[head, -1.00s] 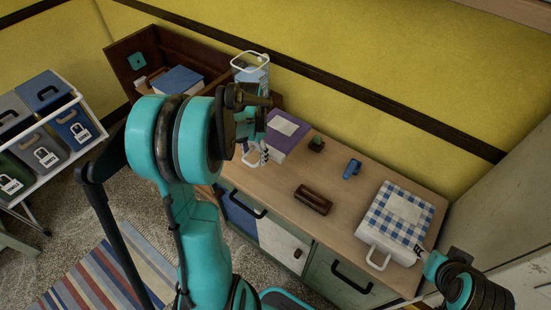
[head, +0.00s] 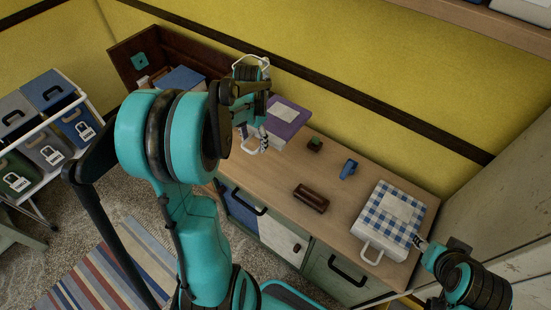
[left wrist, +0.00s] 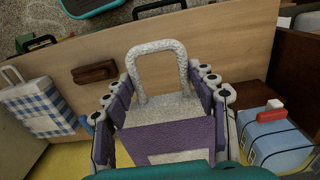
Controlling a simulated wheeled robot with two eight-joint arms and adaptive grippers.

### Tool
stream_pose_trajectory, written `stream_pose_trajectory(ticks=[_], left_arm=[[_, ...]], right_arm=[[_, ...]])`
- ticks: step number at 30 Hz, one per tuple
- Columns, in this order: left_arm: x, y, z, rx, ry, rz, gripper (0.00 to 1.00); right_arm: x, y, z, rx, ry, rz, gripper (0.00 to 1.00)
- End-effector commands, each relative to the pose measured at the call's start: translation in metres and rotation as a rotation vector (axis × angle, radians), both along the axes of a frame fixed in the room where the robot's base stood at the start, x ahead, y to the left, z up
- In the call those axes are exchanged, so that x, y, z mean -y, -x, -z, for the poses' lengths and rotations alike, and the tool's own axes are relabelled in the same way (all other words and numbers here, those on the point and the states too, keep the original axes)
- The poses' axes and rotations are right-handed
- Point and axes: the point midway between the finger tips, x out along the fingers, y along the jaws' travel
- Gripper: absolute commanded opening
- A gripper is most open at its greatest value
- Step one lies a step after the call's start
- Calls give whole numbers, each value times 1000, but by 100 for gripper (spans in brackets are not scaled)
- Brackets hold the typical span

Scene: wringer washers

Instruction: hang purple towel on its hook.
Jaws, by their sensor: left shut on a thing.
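The purple towel (head: 288,122) is a folded block with a pale patch on top and a white loop handle. My left gripper (head: 262,132) is shut on it over the left part of the counter. In the left wrist view the purple towel (left wrist: 170,137) sits between both fingers (left wrist: 165,110), its white loop (left wrist: 155,65) pointing away from the wrist. The gripper hides part of the towel in the head view. No hook can be clearly made out. My right gripper (head: 421,243) is beside the blue checked towel (head: 378,214); its jaws are too small to read.
The wooden counter (head: 270,170) holds a brown block (head: 311,198), a small green-topped block (head: 314,144) and a blue piece (head: 348,169). A dark open box (head: 124,64) stands at the back left. A rack of bins (head: 48,88) is left. The counter's middle is mostly bare.

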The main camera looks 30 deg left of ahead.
Motion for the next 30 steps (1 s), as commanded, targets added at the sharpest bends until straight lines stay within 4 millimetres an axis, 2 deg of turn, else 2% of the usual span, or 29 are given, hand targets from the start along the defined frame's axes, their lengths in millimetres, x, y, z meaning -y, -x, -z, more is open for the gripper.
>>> stream_pose_trajectory(ticks=[1, 18, 30], left_arm=[[0, 0, -7, 0, 0, 0, 18], [0, 0, -54, 0, 0, 0, 18], [0, 0, -57, 0, 0, 0, 18]], right_arm=[[0, 0, -6, 0, 0, 0, 40], [0, 0, -38, 0, 0, 0, 40], [0, 0, -40, 0, 0, 0, 40]])
